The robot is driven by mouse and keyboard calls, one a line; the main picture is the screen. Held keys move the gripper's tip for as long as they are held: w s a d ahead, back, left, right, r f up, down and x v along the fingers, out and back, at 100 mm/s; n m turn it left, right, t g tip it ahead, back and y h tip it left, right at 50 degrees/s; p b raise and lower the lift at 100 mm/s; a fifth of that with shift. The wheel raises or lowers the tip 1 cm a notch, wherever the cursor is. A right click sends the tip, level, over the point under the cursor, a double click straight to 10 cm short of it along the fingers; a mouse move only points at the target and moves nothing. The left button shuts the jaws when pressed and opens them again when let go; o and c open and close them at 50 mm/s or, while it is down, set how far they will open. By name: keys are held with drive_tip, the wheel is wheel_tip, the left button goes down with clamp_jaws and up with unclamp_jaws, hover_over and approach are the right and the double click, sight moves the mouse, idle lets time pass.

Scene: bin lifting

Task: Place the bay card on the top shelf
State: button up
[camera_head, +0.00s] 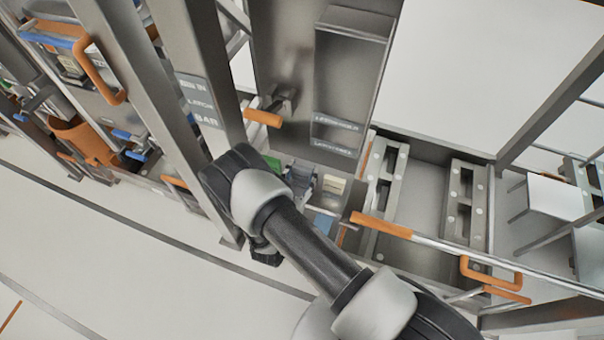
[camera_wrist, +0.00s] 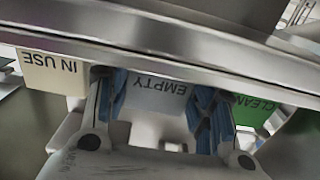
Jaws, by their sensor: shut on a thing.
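My gripper (camera_wrist: 160,100) has its blue-padded fingers on either side of a pale card reading EMPTY (camera_wrist: 160,92) and is shut on it. The lettering is upside down in the wrist view. A cream card reading IN USE (camera_wrist: 55,70) is to its left and a green card reading CLEAN (camera_wrist: 248,112) to its right. A metal rail (camera_wrist: 150,55) crosses in front and hides part of the cards. In the head view my gripper (camera_head: 302,178) is low beside the steel bay, partly hidden by my arm. I cannot tell which surface is the top shelf.
A steel column (camera_head: 350,75) with labels stands behind my gripper. An orange-ended bar (camera_head: 385,225) runs close to the right of my arm. Slotted metal rails (camera_head: 465,205) lie farther right. Orange handles (camera_head: 262,117) stick out nearby. The floor (camera_head: 130,240) at left is clear.

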drive_tip(key=shift+f, duration=0.1)
drive_tip(key=shift+f, duration=0.15)
drive_tip(key=o, duration=1.1)
drive_tip(key=shift+r, duration=0.2)
drive_tip(key=shift+s+a+r, duration=0.1)
drive_tip(key=shift+s, duration=0.1)
drive_tip(key=p+v, duration=0.1)
drive_tip(key=v, duration=1)
drive_tip(key=shift+s, duration=0.3)
